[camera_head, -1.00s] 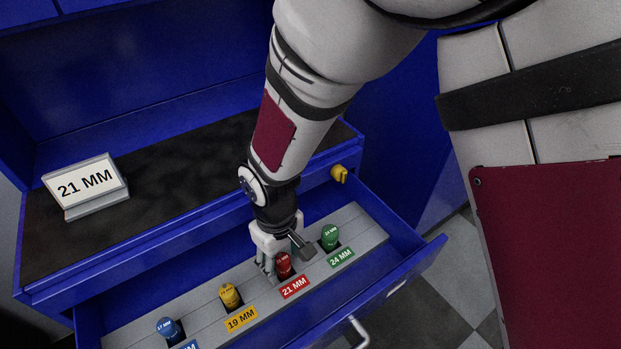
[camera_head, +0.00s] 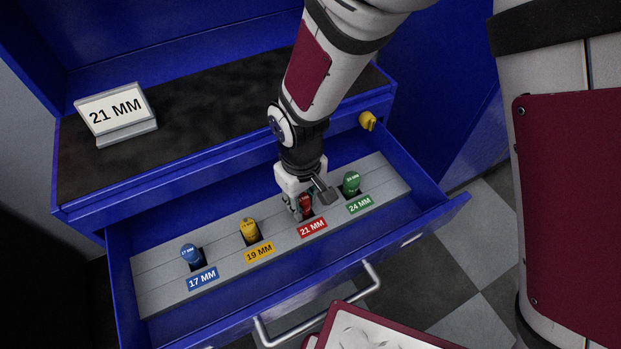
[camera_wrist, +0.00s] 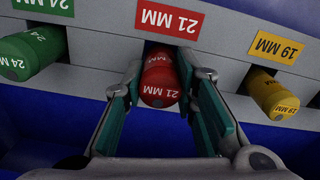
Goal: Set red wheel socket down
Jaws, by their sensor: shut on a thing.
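The red 21 MM wheel socket (camera_head: 305,203) stands in its slot in the grey holder inside the open blue drawer. It also shows in the wrist view (camera_wrist: 160,84), between the two fingers. My gripper (camera_head: 297,208) is shut on the red socket from above. In the wrist view my gripper (camera_wrist: 160,100) has one teal-padded finger on each side of the socket. The red 21 MM label (camera_head: 312,227) lies just in front of it. The socket's lower part is hidden in the slot.
In the holder (camera_head: 280,224) stand the blue 17 MM (camera_head: 191,256), yellow 19 MM (camera_head: 249,231) and green 24 MM (camera_head: 351,183) sockets. A 21 MM sign (camera_head: 116,115) stands on the dark bench top (camera_head: 200,150). A tray with a dark red rim (camera_head: 335,318) is at the bottom.

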